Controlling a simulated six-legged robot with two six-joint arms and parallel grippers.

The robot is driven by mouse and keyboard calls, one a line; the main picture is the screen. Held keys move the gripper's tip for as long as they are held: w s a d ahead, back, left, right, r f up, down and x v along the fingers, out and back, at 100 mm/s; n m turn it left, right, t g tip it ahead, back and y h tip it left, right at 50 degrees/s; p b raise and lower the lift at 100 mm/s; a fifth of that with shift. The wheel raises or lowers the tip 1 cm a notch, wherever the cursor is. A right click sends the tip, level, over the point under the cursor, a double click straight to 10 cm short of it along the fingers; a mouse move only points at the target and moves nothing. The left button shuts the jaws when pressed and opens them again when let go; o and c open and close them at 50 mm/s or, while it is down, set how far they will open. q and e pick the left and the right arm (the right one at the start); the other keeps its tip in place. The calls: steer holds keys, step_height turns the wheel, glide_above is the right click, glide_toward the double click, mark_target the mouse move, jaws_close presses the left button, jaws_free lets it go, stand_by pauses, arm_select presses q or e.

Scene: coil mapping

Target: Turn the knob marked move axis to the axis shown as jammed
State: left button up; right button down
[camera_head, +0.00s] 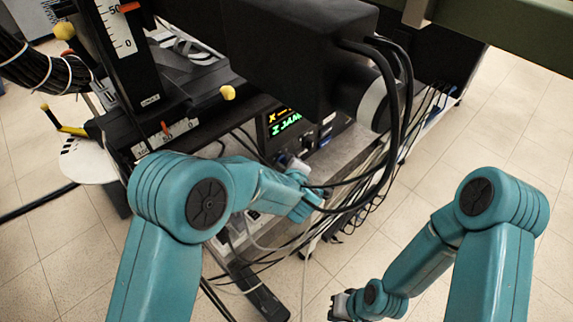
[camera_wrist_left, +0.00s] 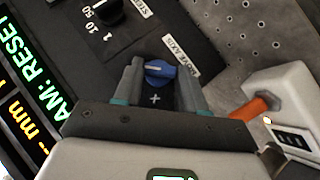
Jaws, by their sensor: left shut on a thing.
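The blue move axis knob (camera_wrist_left: 160,70) sits on a dark control panel beside a label reading "MOVE AXIS" (camera_wrist_left: 182,55) in the left wrist view. My left gripper (camera_wrist_left: 162,82) has its two grey fingers on either side of the knob and is shut on it. In the head view my left gripper (camera_head: 292,165) reaches the front of the control box. The box's display (camera_head: 284,122) shows a yellow line starting with X and a green line reading "Z JAM", partly cut off. My right gripper (camera_head: 342,304) hangs low at the right, away from the box; its jaws are too small to read.
A black knob (camera_wrist_left: 108,12) with step numbers lies beside the blue knob. A grey box with an orange part (camera_wrist_left: 256,106) is at the right in the left wrist view. Black cables (camera_head: 395,110) loop close to my left arm. Open tiled floor (camera_head: 480,130) lies at the right.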

arm_select(q)
steer(key=o, duration=1.1)
steer(key=shift+w, duration=0.1)
steer(key=shift+c, duration=0.2)
steer(key=b+v, duration=0.1)
steer(key=v, duration=1.5)
steer(key=shift+s, duration=0.25)
